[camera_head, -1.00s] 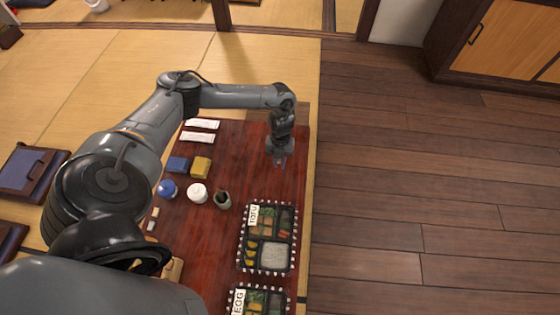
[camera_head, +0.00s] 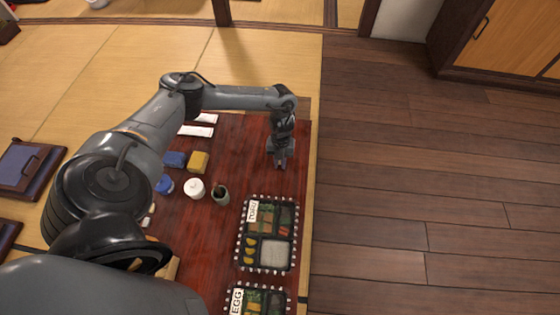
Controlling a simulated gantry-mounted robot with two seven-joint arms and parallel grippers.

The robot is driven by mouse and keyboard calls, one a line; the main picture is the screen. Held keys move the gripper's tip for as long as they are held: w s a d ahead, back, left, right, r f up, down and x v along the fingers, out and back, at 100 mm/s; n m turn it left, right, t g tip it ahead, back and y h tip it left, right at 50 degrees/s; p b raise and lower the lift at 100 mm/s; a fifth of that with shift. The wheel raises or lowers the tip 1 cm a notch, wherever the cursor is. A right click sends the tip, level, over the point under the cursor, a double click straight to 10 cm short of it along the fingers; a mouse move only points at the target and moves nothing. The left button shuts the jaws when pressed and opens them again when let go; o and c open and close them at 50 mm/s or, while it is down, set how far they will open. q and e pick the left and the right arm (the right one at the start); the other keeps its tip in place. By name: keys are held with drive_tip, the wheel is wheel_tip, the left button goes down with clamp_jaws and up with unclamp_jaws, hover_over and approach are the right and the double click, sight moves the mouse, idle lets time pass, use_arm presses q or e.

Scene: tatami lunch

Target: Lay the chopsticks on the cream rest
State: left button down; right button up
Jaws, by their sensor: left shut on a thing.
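My left gripper (camera_head: 280,164) is over the far right part of the dark red table (camera_head: 240,150), beyond the tofu bento. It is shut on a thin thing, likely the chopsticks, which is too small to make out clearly. A small cream block (camera_head: 151,208), which may be the cream rest, lies at the table's left side, partly close behind my arm. The gripper is well to the right of it. My right gripper is not in view.
The tofu bento (camera_head: 240,232) and egg bento (camera_head: 231,303) line the right side. White strips (camera_head: 196,131) lie at the back.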

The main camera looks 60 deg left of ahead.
use_arm(q)
drive_tip(key=c, duration=0.5)
unclamp_jaws()
drive_tip(key=shift+c, duration=0.2)
drive_tip(key=shift+r, duration=0.15)
idle(0.3)
drive_tip(key=shift+s+d+p+v, duration=0.15)
drive_tip(key=shift+d+p+v, duration=0.05)
drive_tip(key=shift+p+v, duration=0.95)
drive_tip(key=shift+s+d+p+v, duration=0.1)
drive_tip(key=shift+d+p+v, duration=0.1)
drive_tip(key=shift+p+v, duration=0.95)
drive_tip(key=shift+s+d+p+v, duration=0.15)
drive_tip(key=shift+p+v, duration=0.8)
drive_tip(key=shift+p, duration=0.35)
drive_tip(key=shift+d+r, duration=0.15)
